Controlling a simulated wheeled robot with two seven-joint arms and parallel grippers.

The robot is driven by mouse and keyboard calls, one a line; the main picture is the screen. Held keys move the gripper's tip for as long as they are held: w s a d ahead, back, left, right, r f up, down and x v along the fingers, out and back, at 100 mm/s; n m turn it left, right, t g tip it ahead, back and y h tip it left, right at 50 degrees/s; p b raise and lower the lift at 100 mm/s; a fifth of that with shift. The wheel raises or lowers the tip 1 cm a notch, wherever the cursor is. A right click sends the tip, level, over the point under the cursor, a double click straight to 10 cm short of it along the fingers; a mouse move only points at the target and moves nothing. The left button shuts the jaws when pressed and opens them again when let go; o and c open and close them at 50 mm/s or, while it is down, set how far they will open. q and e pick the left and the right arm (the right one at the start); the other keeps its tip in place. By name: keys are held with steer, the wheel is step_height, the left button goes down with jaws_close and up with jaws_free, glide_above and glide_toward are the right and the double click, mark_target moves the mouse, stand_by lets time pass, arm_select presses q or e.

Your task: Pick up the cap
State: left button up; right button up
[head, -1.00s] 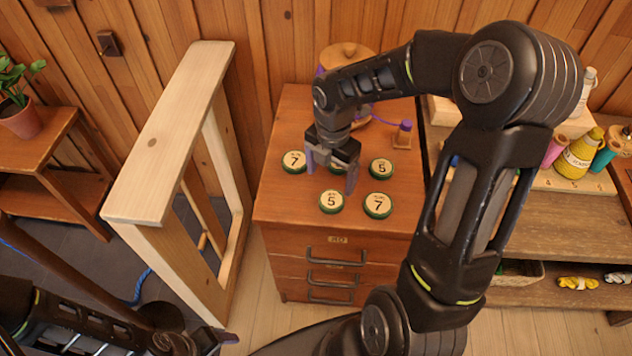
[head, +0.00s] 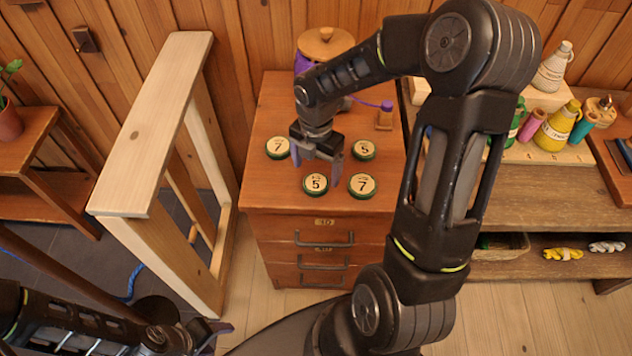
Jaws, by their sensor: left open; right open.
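Several round caps with green rims and pale numbered faces lie on the wooden drawer cabinet (head: 260,185): a 7 at the back left (head: 278,147), a 5 at the back right (head: 363,150), a 5 in front (head: 316,184) and a 7 at the front right (head: 361,185). My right gripper (head: 317,162) points down among them, open, just behind the front 5. I cannot make out a cap between its fingers; its body hides that spot. My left gripper (head: 214,337) is open at the bottom left, low and far from the caps.
A purple spool with a wooden lid (head: 325,42) stands at the cabinet's back, its thread reaching a small wooden block (head: 384,119). A pale wooden frame (head: 150,125) stands left. A shelf (head: 530,210) with colored cones and bottles is right, partly behind my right arm.

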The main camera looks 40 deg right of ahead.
mark_target(316, 181)
step_height(316, 181, down, 5)
steer(key=shift+r+p, duration=0.15)
steer(key=shift+p, duration=0.15)
steer(key=shift+c, duration=0.4)
steer(key=c, duration=1.4)
